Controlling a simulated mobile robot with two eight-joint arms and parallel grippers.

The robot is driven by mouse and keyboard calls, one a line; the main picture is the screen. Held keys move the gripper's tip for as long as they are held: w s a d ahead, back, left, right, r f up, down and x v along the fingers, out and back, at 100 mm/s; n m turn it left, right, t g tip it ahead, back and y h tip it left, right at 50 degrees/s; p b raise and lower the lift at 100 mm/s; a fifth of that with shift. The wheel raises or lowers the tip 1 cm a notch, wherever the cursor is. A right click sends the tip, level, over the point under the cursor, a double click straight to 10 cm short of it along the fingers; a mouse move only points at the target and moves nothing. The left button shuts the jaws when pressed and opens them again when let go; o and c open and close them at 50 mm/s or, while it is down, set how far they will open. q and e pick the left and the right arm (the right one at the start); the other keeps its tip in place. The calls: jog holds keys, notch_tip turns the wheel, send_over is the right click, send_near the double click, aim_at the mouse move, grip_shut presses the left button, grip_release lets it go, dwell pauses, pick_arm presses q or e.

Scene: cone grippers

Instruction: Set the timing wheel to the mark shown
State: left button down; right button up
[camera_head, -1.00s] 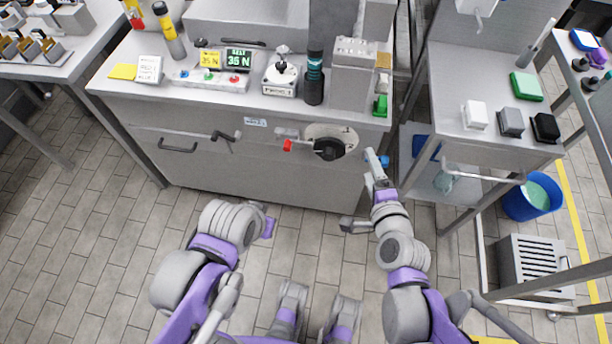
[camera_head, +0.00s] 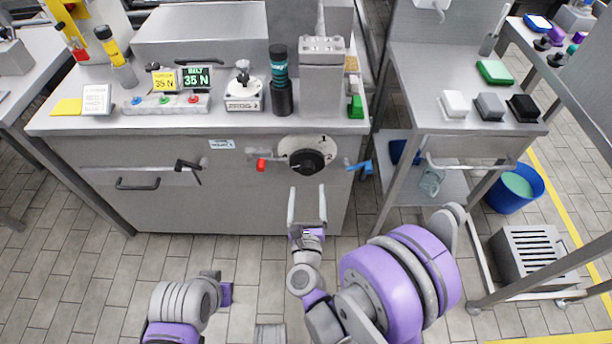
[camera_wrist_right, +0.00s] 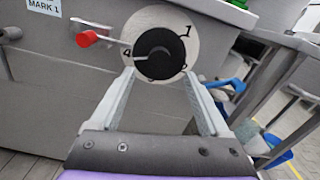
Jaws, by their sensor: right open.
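The timing wheel is a pale round plate (camera_head: 325,146) with a black knob (camera_head: 306,160), on the front of the grey bench. In the right wrist view the knob (camera_wrist_right: 160,52) shows a 1 at its upper right and a 4 at its left on the plate. My left gripper's fingers do not show.
A red-ended lever (camera_head: 262,165) sits left of the wheel and a blue-ended one (camera_head: 362,167) right of it. Black and grey handles are farther left. The bench top holds displays, buttons and a dark bottle (camera_head: 281,85). A shelved cart (camera_head: 455,143) stands at right.

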aim_at(307, 172)
jog(key=shift+w, duration=2.8)
grip_shut()
